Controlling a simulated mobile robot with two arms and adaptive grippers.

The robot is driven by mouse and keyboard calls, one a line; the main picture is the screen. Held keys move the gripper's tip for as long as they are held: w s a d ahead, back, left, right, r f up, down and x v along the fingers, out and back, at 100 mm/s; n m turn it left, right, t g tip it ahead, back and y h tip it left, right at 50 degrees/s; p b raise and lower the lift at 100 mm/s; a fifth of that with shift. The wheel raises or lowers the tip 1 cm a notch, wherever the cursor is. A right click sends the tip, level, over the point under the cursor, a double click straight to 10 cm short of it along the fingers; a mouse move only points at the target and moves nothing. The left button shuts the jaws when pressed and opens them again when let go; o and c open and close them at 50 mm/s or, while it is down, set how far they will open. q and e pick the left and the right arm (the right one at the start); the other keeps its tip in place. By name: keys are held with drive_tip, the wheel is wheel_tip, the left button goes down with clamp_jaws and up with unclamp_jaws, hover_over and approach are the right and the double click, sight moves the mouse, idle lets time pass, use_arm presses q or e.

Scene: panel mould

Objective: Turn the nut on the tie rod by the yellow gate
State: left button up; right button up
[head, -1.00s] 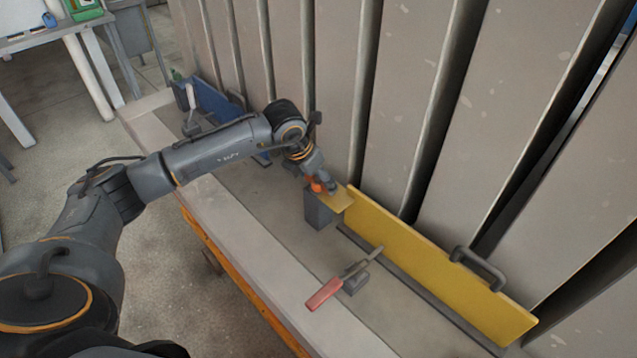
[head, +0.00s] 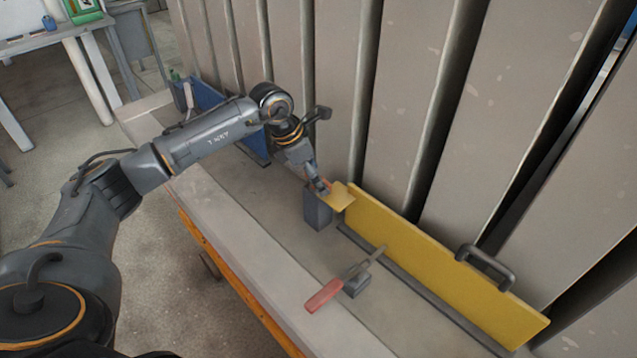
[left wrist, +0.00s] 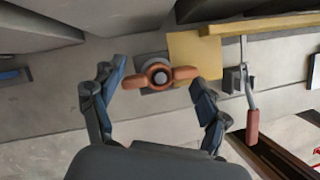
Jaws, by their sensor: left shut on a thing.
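The orange wing nut (left wrist: 160,76) sits around the round grey end of the tie rod (left wrist: 161,80) in the left wrist view. Its two wings point left and right. My left gripper (left wrist: 155,80) has one finger at each wing and is shut on the nut. In the head view my left gripper (head: 322,187) reaches down to the top of a grey block (head: 317,210) and mostly hides the nut. My right gripper is not in view.
A red-handled toggle clamp (head: 324,295) lies in front of the gate; it also shows in the left wrist view (left wrist: 252,124). A dark handle (head: 486,265) sits on the gate. Tall ribbed panels (head: 410,90) rise behind. A blue box (head: 208,98) stands farther left.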

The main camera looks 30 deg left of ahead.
use_arm(q)
drive_tip(key=shift+s+f, duration=0.1)
drive_tip(key=shift+c, duration=0.4)
drive_tip(key=shift+a+f+m+b, duration=0.15)
drive_tip(key=shift+m+b, duration=0.15)
drive_tip(key=shift+m, duration=0.2)
clamp_jaws()
drive_tip(key=shift+m+g, duration=0.4)
drive_tip(key=shift+m, duration=0.1)
drive_tip(key=shift+s+m+h+b, duration=0.1)
drive_tip(key=shift+m+h+b, duration=0.35)
drive_tip(key=shift+m, duration=0.35)
